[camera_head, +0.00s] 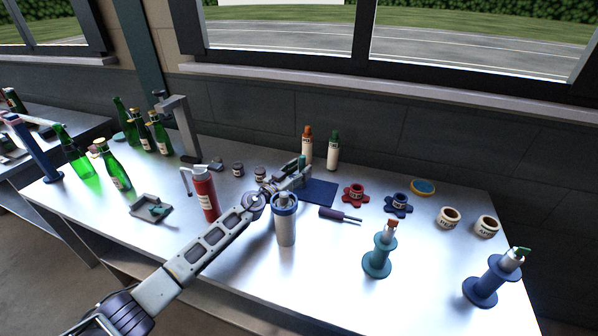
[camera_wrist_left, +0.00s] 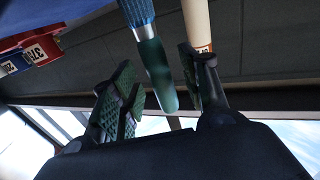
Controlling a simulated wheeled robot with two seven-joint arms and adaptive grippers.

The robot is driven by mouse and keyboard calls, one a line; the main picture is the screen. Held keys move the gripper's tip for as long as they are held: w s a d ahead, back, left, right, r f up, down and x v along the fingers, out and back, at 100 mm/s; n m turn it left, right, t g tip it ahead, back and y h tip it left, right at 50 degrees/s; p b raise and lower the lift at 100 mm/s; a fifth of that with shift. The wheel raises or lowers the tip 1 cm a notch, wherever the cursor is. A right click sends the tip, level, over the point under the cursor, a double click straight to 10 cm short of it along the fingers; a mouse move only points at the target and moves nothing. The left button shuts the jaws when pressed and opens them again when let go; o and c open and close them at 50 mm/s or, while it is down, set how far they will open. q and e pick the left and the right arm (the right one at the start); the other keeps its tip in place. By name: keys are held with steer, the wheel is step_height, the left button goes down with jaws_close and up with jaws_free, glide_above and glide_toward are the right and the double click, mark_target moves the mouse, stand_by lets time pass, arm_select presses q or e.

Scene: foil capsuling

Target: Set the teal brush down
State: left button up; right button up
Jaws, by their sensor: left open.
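The teal brush (camera_head: 302,160) stands roughly upright at my left gripper (camera_head: 300,175), above or at the left edge of a dark blue mat (camera_head: 320,193). In the left wrist view the brush (camera_wrist_left: 155,65) has a smooth teal end, a metal band and a ribbed blue part. It shows between the two spread green-padded fingers of my left gripper (camera_wrist_left: 160,85). The fingers look apart from it. Whether the brush's lower end touches the surface is hidden in the head view. My right gripper is not in view.
A grey canister (camera_head: 285,225) and a red cylinder (camera_head: 204,195) stand near my left arm. Two capped bottles (camera_head: 333,150) stand behind the mat. A dark-handled tool (camera_head: 337,215) lies in front. Red (camera_head: 354,194) and blue (camera_head: 398,204) star-shaped pieces sit right.

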arm_select(q)
steer(key=shift+r, duration=0.2)
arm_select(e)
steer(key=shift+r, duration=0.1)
arm_select(q)
steer(key=shift+p+v, duration=0.45)
steer(key=shift+v, duration=0.45)
steer(key=p+v, duration=0.1)
steer(key=v, duration=0.6)
steer(key=shift+s+a, duration=0.1)
steer(key=shift+s, duration=0.05)
steer(key=shift+s+a+f, duration=0.1)
steer(key=shift+s+a, duration=0.35)
steer(key=shift+s, duration=0.15)
steer(key=shift+s+a, duration=0.35)
steer(key=shift+s, duration=0.15)
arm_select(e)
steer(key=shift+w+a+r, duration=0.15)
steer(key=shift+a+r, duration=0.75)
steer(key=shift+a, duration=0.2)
